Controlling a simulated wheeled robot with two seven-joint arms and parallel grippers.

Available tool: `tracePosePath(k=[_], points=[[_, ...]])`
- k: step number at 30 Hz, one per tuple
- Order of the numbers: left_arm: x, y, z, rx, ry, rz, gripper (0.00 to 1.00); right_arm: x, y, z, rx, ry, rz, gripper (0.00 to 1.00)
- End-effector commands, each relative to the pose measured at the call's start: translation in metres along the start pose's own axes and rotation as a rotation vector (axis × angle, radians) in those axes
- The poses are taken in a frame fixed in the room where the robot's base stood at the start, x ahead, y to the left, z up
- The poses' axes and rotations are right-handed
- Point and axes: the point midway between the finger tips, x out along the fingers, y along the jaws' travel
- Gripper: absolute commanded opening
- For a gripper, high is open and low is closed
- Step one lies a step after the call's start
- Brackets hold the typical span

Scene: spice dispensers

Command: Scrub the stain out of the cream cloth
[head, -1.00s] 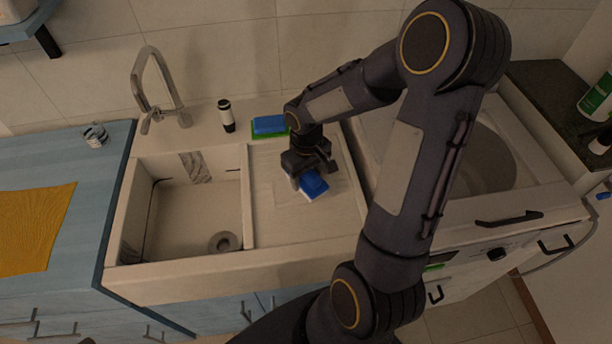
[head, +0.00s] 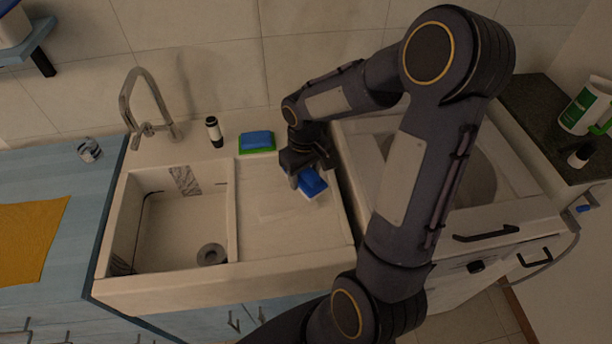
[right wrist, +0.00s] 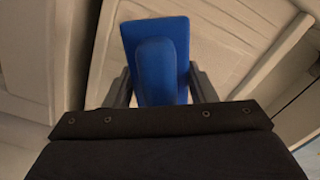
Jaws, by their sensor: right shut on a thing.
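My right gripper (head: 305,173) is shut on a blue scrubbing brush (head: 312,184) with a pale underside, low over the drainboard right of the sink basin. The brush's blue back and raised grip (right wrist: 155,65) fill the middle of the right wrist view, between the two fingers. A faint pale patch on the drainboard (head: 283,212) may be the cream cloth; its edges barely stand out. I cannot make out a stain, and the gripper and brush hide part of the board. Whether the bristles touch the surface cannot be told. My left gripper is not in view.
A blue-and-green sponge (head: 257,142) and a black-and-white bottle (head: 214,132) stand behind the sink. The open basin (head: 180,225) and tap (head: 150,105) are to the left. A mustard cloth (head: 28,238) lies on the blue counter.

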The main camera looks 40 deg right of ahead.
Motion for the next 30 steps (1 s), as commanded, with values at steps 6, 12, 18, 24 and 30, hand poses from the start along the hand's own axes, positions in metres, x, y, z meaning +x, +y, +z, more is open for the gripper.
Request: tracePosePath(k=[6,12,18,24,30], points=[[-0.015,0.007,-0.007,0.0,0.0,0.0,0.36,-0.023,-0.001,-0.003,-0.001,0.0,0.0,0.29],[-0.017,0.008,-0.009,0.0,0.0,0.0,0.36,-0.027,-0.001,-0.004,-0.001,0.0,0.0,0.29],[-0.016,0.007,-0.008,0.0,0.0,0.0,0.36,-0.026,-0.001,-0.004,-0.001,0.0,0.0,0.29],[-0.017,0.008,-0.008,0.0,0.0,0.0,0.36,-0.026,-0.001,-0.004,-0.001,0.0,0.0,0.29],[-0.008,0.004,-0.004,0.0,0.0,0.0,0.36,-0.022,0.004,-0.009,0.082,0.001,0.005,0.29]])
